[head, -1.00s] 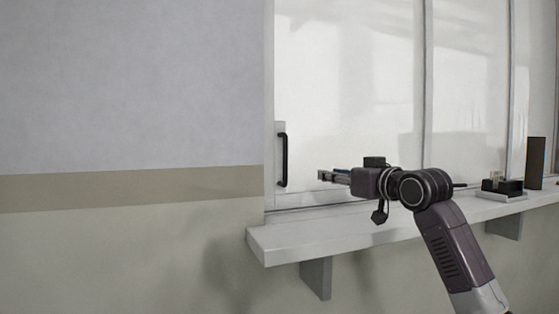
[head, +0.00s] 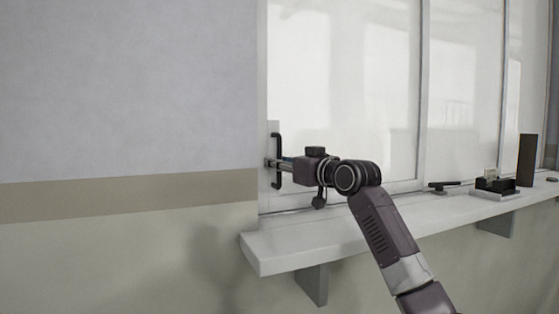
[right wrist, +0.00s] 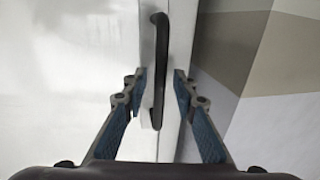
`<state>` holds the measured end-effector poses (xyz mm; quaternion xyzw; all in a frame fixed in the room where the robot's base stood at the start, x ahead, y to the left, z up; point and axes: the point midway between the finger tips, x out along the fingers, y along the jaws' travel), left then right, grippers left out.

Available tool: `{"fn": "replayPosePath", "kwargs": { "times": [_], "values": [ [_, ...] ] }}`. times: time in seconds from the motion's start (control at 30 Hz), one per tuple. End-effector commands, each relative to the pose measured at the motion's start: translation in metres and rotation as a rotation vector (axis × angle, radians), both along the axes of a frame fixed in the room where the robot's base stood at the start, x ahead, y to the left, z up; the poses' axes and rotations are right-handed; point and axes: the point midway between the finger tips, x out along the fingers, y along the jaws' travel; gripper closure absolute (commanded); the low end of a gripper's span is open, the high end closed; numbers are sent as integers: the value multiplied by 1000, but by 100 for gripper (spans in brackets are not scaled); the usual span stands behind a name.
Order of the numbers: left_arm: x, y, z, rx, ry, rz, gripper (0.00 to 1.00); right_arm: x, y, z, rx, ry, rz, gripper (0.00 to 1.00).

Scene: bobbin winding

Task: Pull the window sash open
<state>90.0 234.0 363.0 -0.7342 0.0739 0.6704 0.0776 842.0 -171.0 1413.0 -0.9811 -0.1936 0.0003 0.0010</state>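The window sash (head: 344,90) is a white-framed pane that fills the left part of the window. A black vertical bar handle (head: 277,150) is on its left stile. In the right wrist view the handle (right wrist: 158,62) runs between the fingers. My right gripper (head: 273,163) is at the handle, around its lower part. In the right wrist view its blue-padded fingers (right wrist: 160,88) are spread, one on each side of the handle, with gaps showing. My left gripper is not in view.
A white sill (head: 335,238) on brackets runs below the window. A black device on a light base (head: 494,190), a dark thin object (head: 444,185) and a brown upright block (head: 526,160) stand to the right. The wall at left is bare.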

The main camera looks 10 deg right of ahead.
Motion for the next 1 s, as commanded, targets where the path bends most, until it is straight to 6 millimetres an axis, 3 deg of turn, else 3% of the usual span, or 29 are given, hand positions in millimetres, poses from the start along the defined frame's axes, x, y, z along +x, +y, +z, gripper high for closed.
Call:
{"fn": "replayPosePath", "kwargs": {
  "times": [0.1, 0.23, 0.47, 1.0],
  "values": [
    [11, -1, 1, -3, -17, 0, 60, 0, 0, 0, 0, 0, 0, 74],
    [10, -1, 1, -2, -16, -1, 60, 0, 0, 0, 0, 0, 0, 75],
    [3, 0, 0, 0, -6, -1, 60, 0, 0, 0, 0, 0, 0, 100],
    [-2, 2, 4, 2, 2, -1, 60, 1, -5, 1, 1, 1, -2, 100]
  ]
}}
